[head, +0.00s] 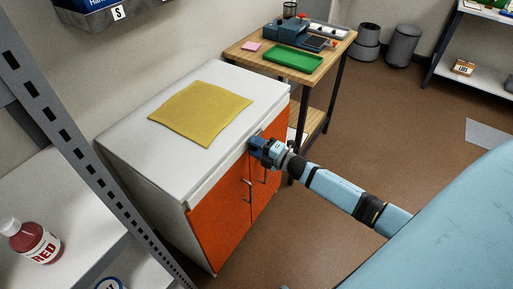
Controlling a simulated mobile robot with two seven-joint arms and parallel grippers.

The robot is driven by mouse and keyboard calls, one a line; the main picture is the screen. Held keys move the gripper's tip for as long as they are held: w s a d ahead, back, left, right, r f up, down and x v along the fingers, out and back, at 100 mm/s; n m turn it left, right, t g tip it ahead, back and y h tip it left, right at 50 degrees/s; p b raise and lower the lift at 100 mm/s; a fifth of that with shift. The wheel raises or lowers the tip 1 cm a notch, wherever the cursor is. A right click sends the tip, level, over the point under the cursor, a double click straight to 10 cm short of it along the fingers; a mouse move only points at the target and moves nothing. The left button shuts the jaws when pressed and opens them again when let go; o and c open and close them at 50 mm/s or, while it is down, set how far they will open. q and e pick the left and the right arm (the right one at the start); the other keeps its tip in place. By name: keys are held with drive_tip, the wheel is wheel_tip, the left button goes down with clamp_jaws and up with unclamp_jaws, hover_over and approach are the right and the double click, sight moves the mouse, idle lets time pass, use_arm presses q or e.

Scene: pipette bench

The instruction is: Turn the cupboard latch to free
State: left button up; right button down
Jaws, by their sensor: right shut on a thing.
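The cupboard (218,239) is white with orange doors and stands left of the middle in the head view. My right gripper (254,145) is at the upper front of the cupboard, near the seam between the doors and just below the top edge. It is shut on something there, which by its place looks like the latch. The latch itself is hidden behind the gripper, so its angle cannot be told. A metal door handle (247,188) shows below the gripper. My left gripper is not in view.
A yellow cloth (201,112) lies on the cupboard top. A wooden bench (254,56) with a green tray (293,60) stands behind. A grey shelf upright (75,140) and a red-labelled bottle (33,241) are at the left.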

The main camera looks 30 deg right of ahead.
drive_tip(key=shift+n, duration=0.4)
drive_tip(key=c, duration=0.7)
unclamp_jaws()
drive_tip(key=shift+s, duration=0.1)
drive_tip(key=v, duration=1.3)
drive_tip(key=shift+s+d, duration=0.2)
drive_tip(key=shift+s, duration=0.1)
drive_tip(key=shift+f, duration=0.1)
